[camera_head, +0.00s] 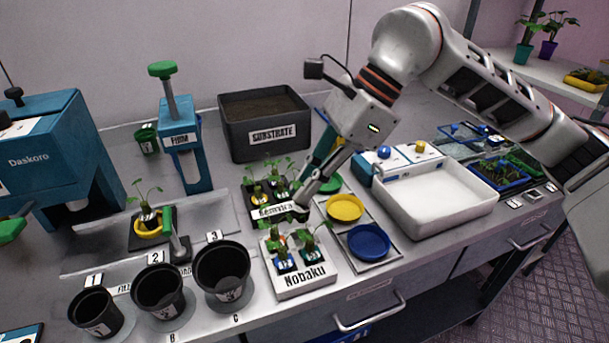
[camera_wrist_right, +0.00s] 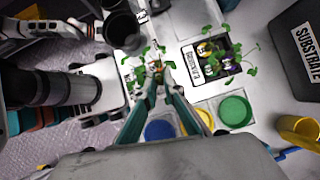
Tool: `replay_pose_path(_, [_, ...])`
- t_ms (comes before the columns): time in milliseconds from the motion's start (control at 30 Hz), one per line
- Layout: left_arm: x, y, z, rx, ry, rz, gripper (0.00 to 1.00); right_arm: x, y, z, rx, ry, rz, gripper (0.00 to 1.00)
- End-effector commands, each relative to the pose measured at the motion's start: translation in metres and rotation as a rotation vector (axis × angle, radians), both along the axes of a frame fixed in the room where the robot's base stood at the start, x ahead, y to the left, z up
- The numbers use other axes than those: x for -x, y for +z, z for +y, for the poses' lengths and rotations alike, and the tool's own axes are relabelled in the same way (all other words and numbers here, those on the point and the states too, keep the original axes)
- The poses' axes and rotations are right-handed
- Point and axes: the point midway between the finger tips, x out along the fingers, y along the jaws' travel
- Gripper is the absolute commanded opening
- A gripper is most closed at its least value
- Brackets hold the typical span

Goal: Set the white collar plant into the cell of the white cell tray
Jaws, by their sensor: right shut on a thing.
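My right gripper (camera_head: 303,203) is shut on a small green plant just above the back edge of the white cell tray. In the right wrist view the fingertips (camera_wrist_right: 157,86) close around the plant (camera_wrist_right: 155,66); its collar colour is hard to make out.
A black tray (camera_head: 270,212) with several plants stands behind the white tray. Black pots (camera_head: 222,272) stand to its left. Yellow (camera_head: 345,208) and blue (camera_head: 369,241) dishes lie to its right, near a white basin (camera_head: 440,215). A substrate box (camera_head: 265,140) stands at the back.

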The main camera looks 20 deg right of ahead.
Motion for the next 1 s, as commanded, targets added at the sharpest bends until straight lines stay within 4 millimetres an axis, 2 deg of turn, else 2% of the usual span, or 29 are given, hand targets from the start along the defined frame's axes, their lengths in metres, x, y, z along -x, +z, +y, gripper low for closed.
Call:
replay_pose_path(33, [0.002,-0.005,0.001,-0.003,0.0,0.007,0.4,0.0,-0.008,0.0,0.0,0.0,0.005,0.0])
replay_pose_path(267, [0.002,-0.004,0.001,-0.002,0.0,0.0,0.4,0.0,-0.023,0.0,0.001,0.0,0.002,0.0])
replay_pose_path(533, [0.005,-0.011,0.0,-0.003,-0.002,0.01,0.4,0.0,-0.042,0.0,0.001,0.0,0.004,0.0])
replay_pose_path(1000, [-0.004,-0.005,-0.004,0.002,-0.011,-0.012,0.4,0.0,-0.067,0.0,0.001,0.0,0.001,0.0])
